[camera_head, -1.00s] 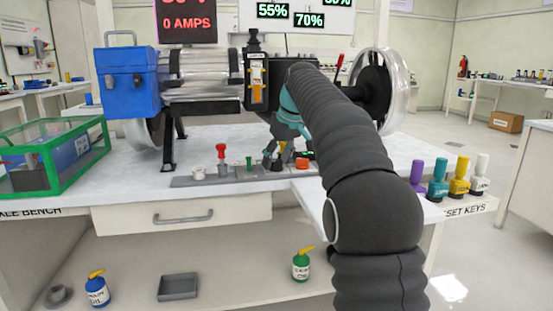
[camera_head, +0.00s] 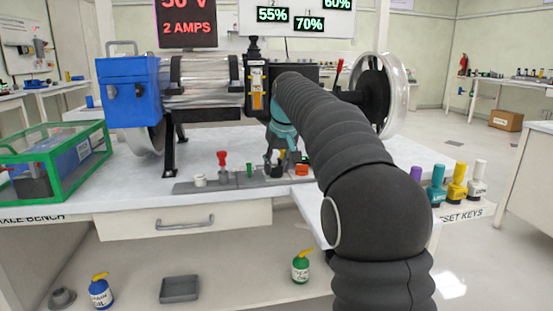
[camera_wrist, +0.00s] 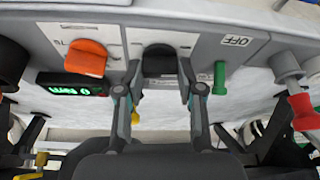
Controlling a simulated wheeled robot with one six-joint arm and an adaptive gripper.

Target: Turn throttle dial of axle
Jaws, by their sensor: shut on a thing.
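The throttle dial, which I take to be the black knob (camera_wrist: 160,60), is in the middle of the grey control panel (camera_wrist: 255,45) in the wrist view. My gripper (camera_wrist: 160,76) has one finger on each side of this knob and is shut on it.
An orange knob (camera_wrist: 86,57) and a green-lit display (camera_wrist: 75,88) are left of the fingers. A green switch (camera_wrist: 219,78) by an OFF label and a red-handled lever (camera_wrist: 300,105) are to the right. A green-framed case (camera_head: 100,140) stands at the bench's left.

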